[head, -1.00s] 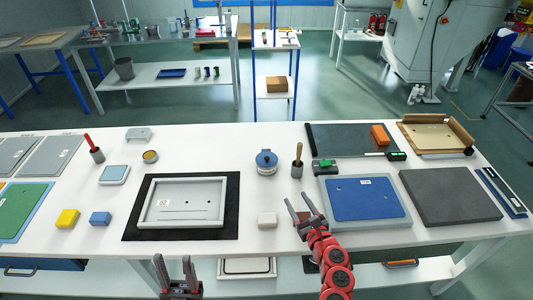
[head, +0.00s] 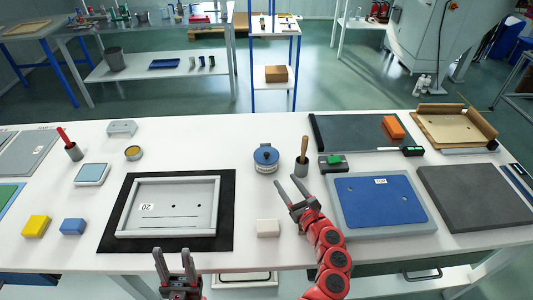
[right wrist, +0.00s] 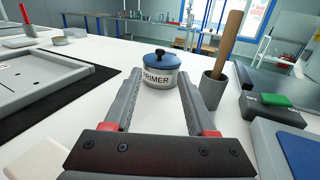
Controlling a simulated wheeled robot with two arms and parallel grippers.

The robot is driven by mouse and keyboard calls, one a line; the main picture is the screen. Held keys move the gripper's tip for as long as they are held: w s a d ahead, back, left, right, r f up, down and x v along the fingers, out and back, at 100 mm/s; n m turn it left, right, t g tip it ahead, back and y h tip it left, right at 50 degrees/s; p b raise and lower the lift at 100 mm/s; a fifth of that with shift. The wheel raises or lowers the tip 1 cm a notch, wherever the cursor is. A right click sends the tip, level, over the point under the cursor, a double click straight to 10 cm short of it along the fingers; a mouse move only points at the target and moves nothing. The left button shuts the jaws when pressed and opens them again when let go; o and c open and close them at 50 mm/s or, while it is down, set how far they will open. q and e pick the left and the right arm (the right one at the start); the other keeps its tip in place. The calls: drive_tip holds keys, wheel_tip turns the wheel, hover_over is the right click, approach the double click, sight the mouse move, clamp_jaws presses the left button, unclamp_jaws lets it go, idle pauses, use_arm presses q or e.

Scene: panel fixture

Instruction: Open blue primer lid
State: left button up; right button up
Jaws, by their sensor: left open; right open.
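The primer pot (head: 265,162) is a small white-grey pot with a blue lid (head: 265,153) and a dark knob, standing upright on the white table. In the right wrist view the pot, marked PRIMER (right wrist: 158,76), lies ahead between my fingers, its blue lid (right wrist: 158,60) seated on top. My right gripper (head: 290,190) is open and empty, in front of the pot and apart from it. My left gripper (head: 174,258) is open and empty at the table's front edge, below the grey framed panel.
A dark cup with a wooden-handled tool (head: 302,165) stands close to the right of the pot. A white block (head: 268,228) lies in front. The grey frame (head: 170,234) on a black mat is left, the blue panel (head: 380,200) right.

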sight(267, 154)
drive_tip(key=b+x, duration=0.1)
drive_tip(key=x, duration=1.2)
drive_tip(key=shift+f, duration=0.15)
drive_tip(key=shift+b+x, duration=0.45)
drive_tip(key=shift+x, duration=0.5)
clamp_jaws()
